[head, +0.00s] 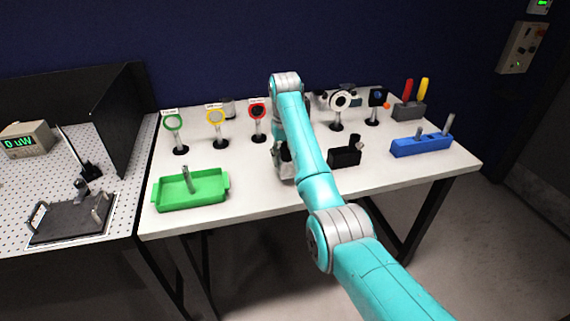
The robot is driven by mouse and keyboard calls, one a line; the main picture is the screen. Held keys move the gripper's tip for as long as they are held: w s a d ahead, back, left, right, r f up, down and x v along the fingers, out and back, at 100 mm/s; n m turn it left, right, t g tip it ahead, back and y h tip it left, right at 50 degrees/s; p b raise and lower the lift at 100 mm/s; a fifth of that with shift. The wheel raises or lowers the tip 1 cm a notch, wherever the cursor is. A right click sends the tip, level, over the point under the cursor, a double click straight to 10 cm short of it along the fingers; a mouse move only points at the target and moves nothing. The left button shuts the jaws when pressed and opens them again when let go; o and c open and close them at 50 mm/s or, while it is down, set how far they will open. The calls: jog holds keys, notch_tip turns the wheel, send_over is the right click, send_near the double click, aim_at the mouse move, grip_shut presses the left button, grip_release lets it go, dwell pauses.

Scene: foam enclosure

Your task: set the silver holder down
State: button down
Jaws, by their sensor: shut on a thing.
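My gripper (284,165) points down over the front middle of the white table, between the green tray and the black block. My own arm covers much of it. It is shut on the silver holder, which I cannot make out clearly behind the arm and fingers. Whether the holder touches the table top (250,182) cannot be told from this view.
A green tray (165,198) with a grey post stands at the front left. A black block (340,158) is just right of my gripper. A blue block (408,149) is at the right.

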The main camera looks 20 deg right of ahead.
jog(key=shift+f, duration=1.5)
jog(key=shift+f, duration=0.1)
jog(key=shift+c, duration=2.4)
grip_release()
jog(key=shift+f, duration=0.1)
